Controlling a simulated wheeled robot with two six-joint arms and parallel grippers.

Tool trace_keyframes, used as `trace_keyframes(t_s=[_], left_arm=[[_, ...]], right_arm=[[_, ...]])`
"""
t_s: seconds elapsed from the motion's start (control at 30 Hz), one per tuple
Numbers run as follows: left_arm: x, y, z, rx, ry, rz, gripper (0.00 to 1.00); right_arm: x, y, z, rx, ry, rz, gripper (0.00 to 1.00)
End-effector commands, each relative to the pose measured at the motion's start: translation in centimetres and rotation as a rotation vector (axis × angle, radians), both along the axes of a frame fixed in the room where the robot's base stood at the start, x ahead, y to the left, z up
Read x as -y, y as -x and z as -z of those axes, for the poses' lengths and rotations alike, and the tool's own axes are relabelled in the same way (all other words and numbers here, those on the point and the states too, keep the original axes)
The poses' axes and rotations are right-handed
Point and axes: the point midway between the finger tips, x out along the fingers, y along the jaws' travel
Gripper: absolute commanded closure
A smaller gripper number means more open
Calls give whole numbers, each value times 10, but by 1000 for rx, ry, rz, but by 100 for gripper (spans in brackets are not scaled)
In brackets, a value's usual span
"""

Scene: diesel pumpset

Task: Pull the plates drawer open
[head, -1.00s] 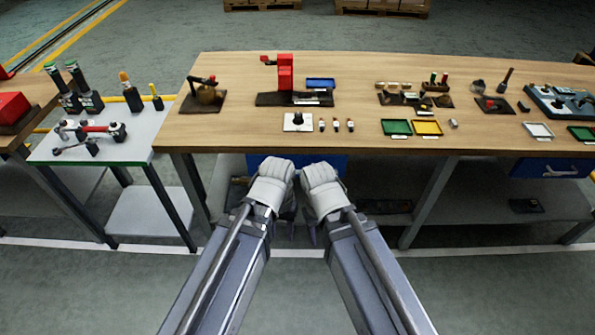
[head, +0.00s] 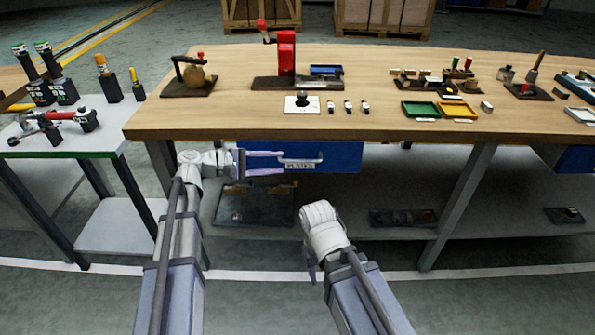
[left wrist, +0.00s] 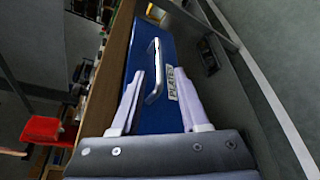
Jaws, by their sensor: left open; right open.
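The blue plates drawer (head: 345,153) is under the front edge of the workbench, its front face showing and closed as far as I can tell. It has a pale bar handle (head: 302,161) and a label reading PLATES. My left gripper (head: 282,162) is open, its two fingers pointing right at the handle, one above and one below. In the left wrist view the handle (left wrist: 154,70) lies between the open fingers (left wrist: 162,78); no contact is visible. My right gripper (head: 311,268) hangs lower, in front of the bench, its fingers mostly hidden.
The wooden workbench (head: 230,120) carries a red press (head: 286,55), green and yellow trays and small parts. A lower shelf (head: 350,215) holds dark plates. A side table (head: 70,145) with tools stands at left. The floor in front is clear.

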Motion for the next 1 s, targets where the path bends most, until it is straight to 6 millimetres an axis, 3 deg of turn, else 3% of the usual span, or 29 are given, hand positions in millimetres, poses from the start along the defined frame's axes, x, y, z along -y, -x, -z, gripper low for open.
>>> trace_keyframes(t_s=[0.23, 0.7, 1.0], left_arm=[[2, -3, 0, -3, 13, -6, 55], [61, -24, 15, -1, 11, -2, 55], [71, -27, 16, -1, 11, -5, 55]], right_arm=[[0, 0, 3, 0, 0, 0, 50], [1, 0, 17, 1, 3, -1, 50], [1, 0, 18, 1, 3, -1, 50]])
